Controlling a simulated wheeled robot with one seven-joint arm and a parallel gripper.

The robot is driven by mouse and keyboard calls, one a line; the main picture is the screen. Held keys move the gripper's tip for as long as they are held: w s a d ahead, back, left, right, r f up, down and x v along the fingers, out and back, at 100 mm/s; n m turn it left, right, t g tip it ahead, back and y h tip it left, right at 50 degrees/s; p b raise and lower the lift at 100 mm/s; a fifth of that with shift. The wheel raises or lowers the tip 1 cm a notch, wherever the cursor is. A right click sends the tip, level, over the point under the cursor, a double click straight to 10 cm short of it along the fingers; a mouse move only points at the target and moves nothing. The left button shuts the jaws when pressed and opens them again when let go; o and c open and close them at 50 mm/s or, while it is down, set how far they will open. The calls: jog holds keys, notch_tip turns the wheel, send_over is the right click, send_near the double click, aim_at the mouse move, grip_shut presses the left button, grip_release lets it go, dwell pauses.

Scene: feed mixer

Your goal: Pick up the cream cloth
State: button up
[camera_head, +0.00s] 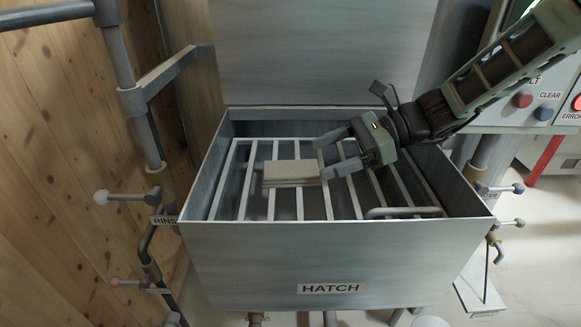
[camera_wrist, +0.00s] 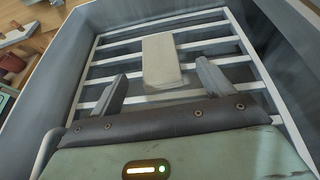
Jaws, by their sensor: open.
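The cream cloth (camera_head: 291,172) is a folded, flat block lying on the slatted rack inside the metal hatch box. In the wrist view the cream cloth (camera_wrist: 161,61) lies lengthwise just ahead of the fingers. My gripper (camera_head: 329,158) is inside the box to the right of the cloth, with its fingers pointing left towards it. In the wrist view my gripper (camera_wrist: 158,83) is open, its two fingers apart and the near end of the cloth in line with the gap. Nothing is held.
The rack (camera_head: 236,180) has open gaps between its bars. The box's front wall (camera_head: 330,240) and side walls rise around it. A raised lid (camera_head: 320,55) stands behind. Rinse pipes and valve handles (camera_head: 128,197) are at left; a button panel (camera_head: 540,95) is at right.

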aim_at(292, 168)
jog(key=x, duration=0.2)
jog(key=shift+a+f, duration=0.15)
jog(key=shift+a, duration=0.25)
jog(key=p+x, duration=0.2)
jog(key=x, duration=0.2)
jog(key=shift+s+a, duration=0.15)
jog(key=shift+a+f, duration=0.15)
jog(key=shift+a, duration=0.35)
jog(key=c, duration=1.1)
